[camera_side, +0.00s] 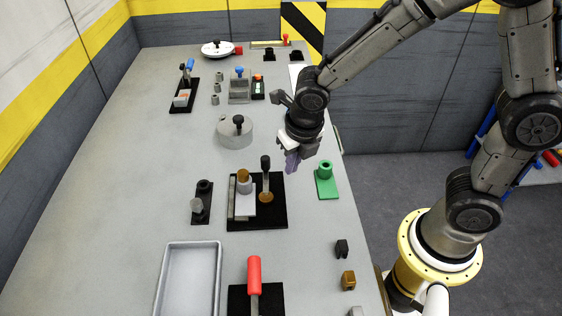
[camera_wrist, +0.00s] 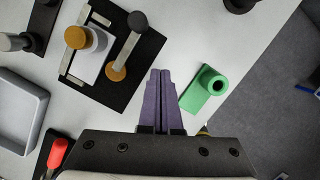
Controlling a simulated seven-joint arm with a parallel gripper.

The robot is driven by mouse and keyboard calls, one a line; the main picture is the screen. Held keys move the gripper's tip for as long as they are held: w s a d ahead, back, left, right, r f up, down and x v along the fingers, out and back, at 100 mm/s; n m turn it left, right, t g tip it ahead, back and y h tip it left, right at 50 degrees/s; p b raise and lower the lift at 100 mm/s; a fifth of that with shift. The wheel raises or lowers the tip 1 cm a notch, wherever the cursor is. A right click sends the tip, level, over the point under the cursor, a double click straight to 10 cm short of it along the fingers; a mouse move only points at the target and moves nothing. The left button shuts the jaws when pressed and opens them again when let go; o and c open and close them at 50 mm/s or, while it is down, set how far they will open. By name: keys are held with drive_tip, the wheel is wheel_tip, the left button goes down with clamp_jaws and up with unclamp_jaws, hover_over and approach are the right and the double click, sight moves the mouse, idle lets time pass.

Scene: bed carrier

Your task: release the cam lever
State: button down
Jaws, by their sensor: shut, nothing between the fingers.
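What looks like the cam lever (camera_side: 266,181) stands on a black base plate (camera_side: 275,218), with a grey arm, a black knob and a brass round foot. In the wrist view the lever (camera_wrist: 127,47) slants from its brass foot up to the knob. A white block (camera_side: 245,205) with a brass-topped post (camera_side: 243,180) sits beside it, along a metal rail. My gripper (camera_side: 292,165) has purple fingers and is shut and empty. It hangs above the table, beyond and right of the plate in the side view. In the wrist view the fingertips (camera_wrist: 160,72) are apart from the lever.
A green holder (camera_side: 327,183) stands close to my gripper, near the table's right edge. A grey round block (camera_side: 235,133) is farther back. A grey tray (camera_side: 188,280) and a red-handled lever (camera_side: 254,272) are in front. The table's left side is mostly clear.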

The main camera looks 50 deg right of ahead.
drive_tip(key=v, duration=0.9)
drive_tip(key=shift+d+r, duration=0.3)
drive_tip(key=shift+d, duration=0.2)
drive_tip(key=s+d+r+m+t, duration=0.3)
drive_tip(key=s+d+r+m, duration=0.45)
drive_tip(key=m, duration=0.25)
drive_tip(key=s+f+m+y, duration=0.1)
drive_tip(key=s+m, duration=0.6)
drive_tip(key=m, duration=1.5)
drive_tip(key=shift+s+d+f, duration=0.2)
drive_tip(key=shift+d+f, duration=0.1)
drive_tip(key=shift+f, duration=0.35)
